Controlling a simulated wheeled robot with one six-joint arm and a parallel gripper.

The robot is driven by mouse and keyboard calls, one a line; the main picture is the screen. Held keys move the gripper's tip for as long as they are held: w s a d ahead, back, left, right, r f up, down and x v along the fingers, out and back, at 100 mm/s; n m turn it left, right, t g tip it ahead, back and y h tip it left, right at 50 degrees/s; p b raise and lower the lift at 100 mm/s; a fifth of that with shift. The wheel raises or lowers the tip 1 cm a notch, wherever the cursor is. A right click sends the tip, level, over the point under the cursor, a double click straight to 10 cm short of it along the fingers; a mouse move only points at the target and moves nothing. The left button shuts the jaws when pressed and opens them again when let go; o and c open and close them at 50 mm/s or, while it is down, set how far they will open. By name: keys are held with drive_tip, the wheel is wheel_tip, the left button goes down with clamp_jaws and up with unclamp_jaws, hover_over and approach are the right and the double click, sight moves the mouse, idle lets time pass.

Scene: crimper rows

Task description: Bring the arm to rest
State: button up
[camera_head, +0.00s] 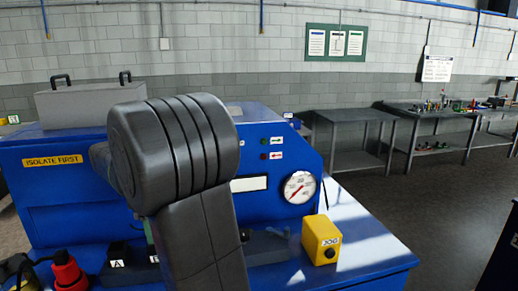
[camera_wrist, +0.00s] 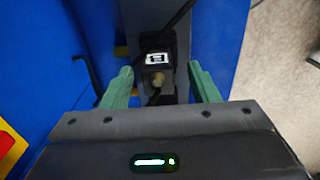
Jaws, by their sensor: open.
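My gripper (camera_wrist: 161,82) shows in the wrist view with its two green fingers apart. In the head view my raised grey arm covers the middle of the picture and hides most of my gripper.
A blue machine (camera_head: 65,195) fills the front, with a pressure gauge (camera_head: 298,187), a yellow JOG box (camera_head: 321,240) and a red knob (camera_head: 67,271). A grey case (camera_head: 75,104) sits on top. Grey benches (camera_head: 345,117) stand behind; the floor at right (camera_head: 440,210) is clear.

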wheel_tip(320, 180, up, 5)
drive_tip(key=shift+r+p, duration=0.1)
drive_tip(key=shift+p, duration=0.95)
